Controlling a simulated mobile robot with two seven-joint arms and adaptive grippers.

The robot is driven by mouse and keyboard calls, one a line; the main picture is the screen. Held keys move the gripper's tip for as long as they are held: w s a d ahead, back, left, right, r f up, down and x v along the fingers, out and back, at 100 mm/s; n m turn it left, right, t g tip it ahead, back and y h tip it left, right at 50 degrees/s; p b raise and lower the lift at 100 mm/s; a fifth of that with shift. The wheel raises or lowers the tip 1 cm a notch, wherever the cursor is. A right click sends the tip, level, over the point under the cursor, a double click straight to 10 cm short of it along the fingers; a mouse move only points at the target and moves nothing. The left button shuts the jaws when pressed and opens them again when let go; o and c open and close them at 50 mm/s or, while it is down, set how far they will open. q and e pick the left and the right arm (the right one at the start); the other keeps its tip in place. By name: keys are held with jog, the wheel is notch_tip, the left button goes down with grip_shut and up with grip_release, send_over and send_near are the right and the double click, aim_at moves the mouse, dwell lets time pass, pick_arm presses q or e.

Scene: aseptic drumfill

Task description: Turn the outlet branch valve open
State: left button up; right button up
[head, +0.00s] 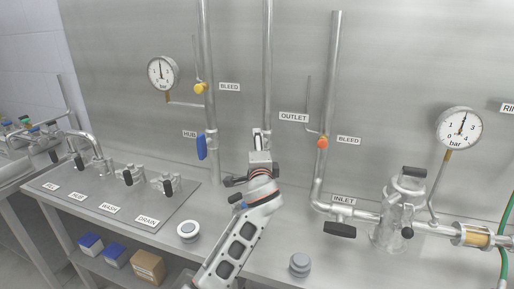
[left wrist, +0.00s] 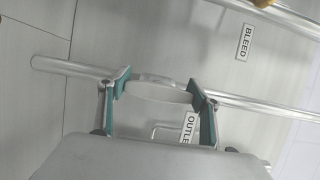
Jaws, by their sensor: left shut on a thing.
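My left gripper (head: 258,138) is at the middle vertical pipe (head: 267,70), beside the OUTLET label (head: 294,117). In the left wrist view the left gripper (left wrist: 164,94) has its teal-padded fingers at either end of a pale grey, curved piece (left wrist: 160,90), the outlet valve's handle as far as I can tell. It lies roughly in line with the pipe behind it. The gripper is shut on it. In the head view the gripper and wrist hide most of this valve. My right gripper is in neither view.
The hub valve's blue handle (head: 201,147) hangs along the pipe to the left. A yellow bleed knob (head: 200,88) and an orange bleed knob (head: 322,142) flank the middle pipe. The inlet valve's black handle (head: 340,229) is lower right. Round grey knobs (head: 300,264) stand on the counter.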

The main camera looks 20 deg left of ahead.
pick_arm(q)
jog(key=shift+f, duration=0.1)
jog(key=o, duration=1.1)
jog(key=shift+o, duration=0.2)
jog(key=v, duration=0.7)
jog(key=shift+s, duration=0.25)
